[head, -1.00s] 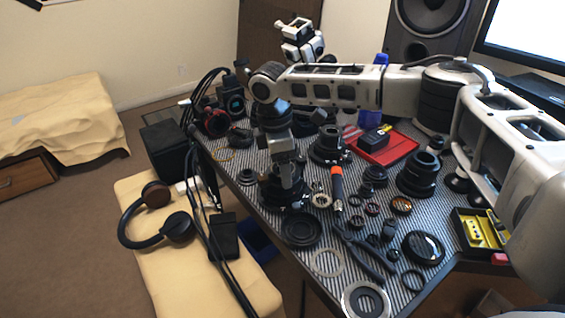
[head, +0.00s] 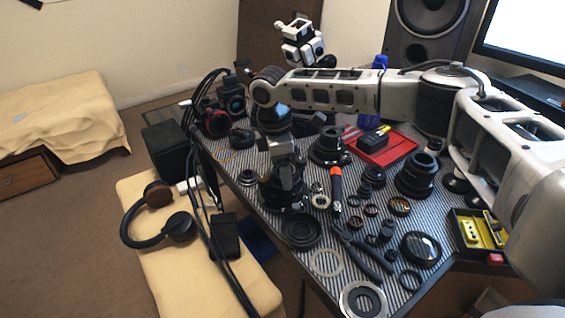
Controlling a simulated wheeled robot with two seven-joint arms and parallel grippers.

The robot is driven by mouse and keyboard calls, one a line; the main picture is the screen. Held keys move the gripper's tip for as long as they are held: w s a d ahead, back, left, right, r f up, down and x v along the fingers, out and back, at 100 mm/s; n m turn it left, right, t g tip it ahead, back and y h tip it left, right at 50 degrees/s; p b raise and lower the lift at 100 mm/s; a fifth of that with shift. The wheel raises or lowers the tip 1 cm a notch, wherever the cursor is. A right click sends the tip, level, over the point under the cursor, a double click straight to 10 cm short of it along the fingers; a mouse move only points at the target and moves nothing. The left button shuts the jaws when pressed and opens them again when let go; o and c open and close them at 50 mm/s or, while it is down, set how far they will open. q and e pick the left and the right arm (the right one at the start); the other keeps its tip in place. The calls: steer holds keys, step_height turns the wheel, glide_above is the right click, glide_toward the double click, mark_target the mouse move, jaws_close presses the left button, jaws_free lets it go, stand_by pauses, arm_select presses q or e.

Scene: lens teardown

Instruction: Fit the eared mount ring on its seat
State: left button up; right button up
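My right gripper (head: 286,186) points down over a dark round lens part (head: 283,200) on the striped mat. Its fingertips are small and dark against that part, so I cannot tell whether they are open or hold anything. A small silver ring-like part (head: 319,198) with a projecting piece lies just right of the gripper. It may be the eared mount ring, but its ears are not clear. A flat pale ring (head: 327,262) and a wide silver ring (head: 362,299) lie near the front edge. The seat cannot be picked out with certainty. My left gripper is not in view.
An orange-handled tool (head: 337,186) and black pliers (head: 362,256) lie right of the gripper. A black disc (head: 301,231) lies in front. Lens barrels (head: 416,176), a red tray (head: 386,148) and a yellow-lined box (head: 481,232) crowd the table (head: 272,236).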

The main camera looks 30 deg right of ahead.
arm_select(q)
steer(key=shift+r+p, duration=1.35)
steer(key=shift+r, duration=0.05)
arm_select(e)
steer(key=shift+f, duration=0.1)
stand_by(0.9)
steer(key=o, duration=1.1)
steer(key=shift+o, duration=0.2)
step_height(320, 180, up, 3)
steer(key=p, duration=0.3)
steer(key=shift+f+p, duration=0.1)
steer(key=shift+p, duration=0.2)
arm_select(q)
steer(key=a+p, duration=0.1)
steer(key=p, duration=0.1)
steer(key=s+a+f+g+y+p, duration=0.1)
steer(key=p, duration=0.2)
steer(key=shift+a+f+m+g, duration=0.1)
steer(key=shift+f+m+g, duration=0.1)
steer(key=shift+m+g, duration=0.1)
arm_select(e)
step_height(320, 180, up, 4)
steer(key=shift+r, duration=0.1)
stand_by(0.3)
